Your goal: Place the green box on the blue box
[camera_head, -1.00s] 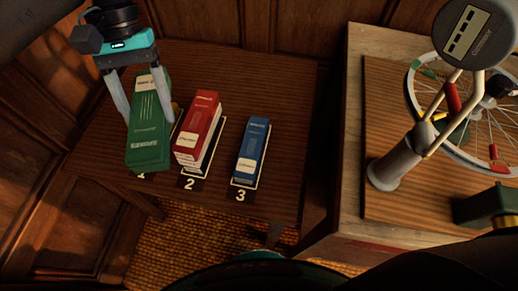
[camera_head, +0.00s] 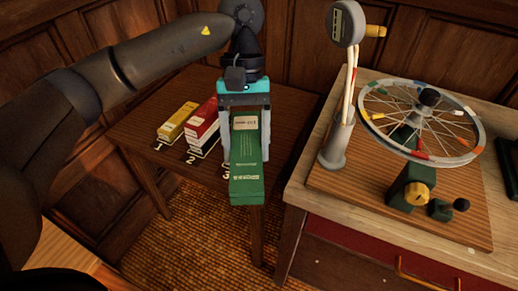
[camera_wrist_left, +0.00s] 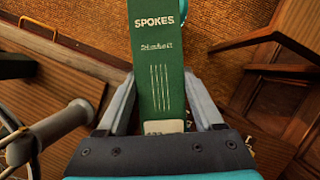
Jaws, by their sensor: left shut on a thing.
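The green box (camera_head: 246,165) is between the fingers of my left gripper (camera_head: 244,148), which is shut on it. It is held at the front right of the small dark table, over the spot marked 3. In the left wrist view the green box (camera_wrist_left: 160,60) shows "SPOKES" on its face, with one finger on each side. The blue box does not show now; the green box and my gripper cover the view of its place. My right gripper is not in view.
A yellow box (camera_head: 177,122) stands at spot 1 and a red box (camera_head: 203,122) at spot 2 on the dark table (camera_head: 150,104). To the right, a workbench (camera_head: 310,204) carries a spoked wheel (camera_head: 420,120) and a grey stand (camera_head: 336,140).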

